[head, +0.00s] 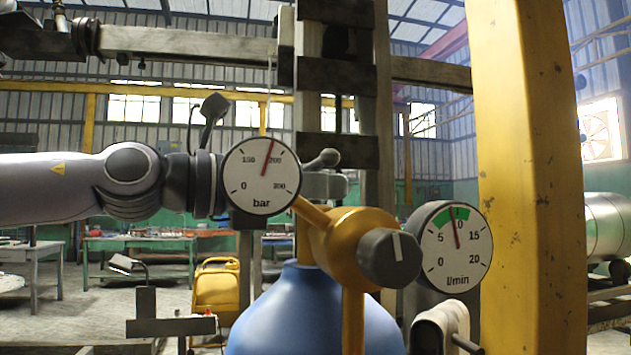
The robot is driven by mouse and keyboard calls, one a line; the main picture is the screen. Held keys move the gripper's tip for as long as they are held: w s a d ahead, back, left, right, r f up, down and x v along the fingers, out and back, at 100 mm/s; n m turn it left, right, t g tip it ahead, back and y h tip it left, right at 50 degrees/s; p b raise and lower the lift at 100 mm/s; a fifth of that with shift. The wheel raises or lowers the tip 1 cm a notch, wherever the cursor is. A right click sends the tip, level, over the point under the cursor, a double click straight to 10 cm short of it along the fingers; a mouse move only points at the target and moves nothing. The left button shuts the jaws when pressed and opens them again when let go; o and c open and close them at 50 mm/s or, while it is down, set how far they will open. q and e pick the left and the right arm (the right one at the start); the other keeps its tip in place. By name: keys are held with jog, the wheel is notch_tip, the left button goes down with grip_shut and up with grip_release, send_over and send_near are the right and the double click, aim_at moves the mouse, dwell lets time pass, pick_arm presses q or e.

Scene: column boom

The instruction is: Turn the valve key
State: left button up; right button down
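A blue gas cylinder (300,315) stands in front of me with a brass regulator (345,245) on top. The regulator carries a bar gauge (262,175), a flow gauge (452,247) and a dark knob (390,258). The bar needle points up, slightly right; the flow needle lies in the green band. My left arm comes in from the left, and its gripper (326,185) is behind the bar gauge, mostly hidden. A grey lever with a rounded end (324,158), perhaps the valve key, shows just above it. Whether the fingers hold it is hidden. My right gripper does not show.
A yellow post (530,180) stands close on the right. Dark wooden beams and uprights (335,75) rise behind the regulator. A yellow machine (216,292), workbenches (140,252) and a horizontal metal tank (608,227) stand farther back. Open floor shows at the left.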

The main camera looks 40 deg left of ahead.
pick_arm(q)
grip_shut()
jog(key=shift+w+m+g+h, duration=0.1)
jog(key=shift+m+g+h, duration=0.3)
jog(key=shift+h, duration=0.1)
jog(key=shift+m+g+h+p, duration=0.6)
jog(key=shift+m+g+h, duration=0.15)
jog(key=shift+h, duration=0.25)
jog(key=m+g+h, duration=0.3)
jog(key=g, duration=0.1)
jog(key=shift+f, duration=0.1)
jog(key=m+g+h, duration=0.1)
jog(key=m+g, duration=0.2)
jog(key=g, duration=0.1)
jog(key=m+g+h, duration=0.2)
jog(key=m+g, duration=0.2)
jog(key=g, duration=0.1)
jog(key=shift+g, duration=0.25)
jog(key=m+g+y, duration=0.1)
jog(key=m+g, duration=0.1)
jog(key=g, duration=0.2)
jog(key=m+g+y, duration=0.1)
jog(key=m+g, duration=0.2)
jog(key=g, duration=0.1)
jog(key=shift+m, duration=0.25)
jog(key=shift+g, duration=0.5)
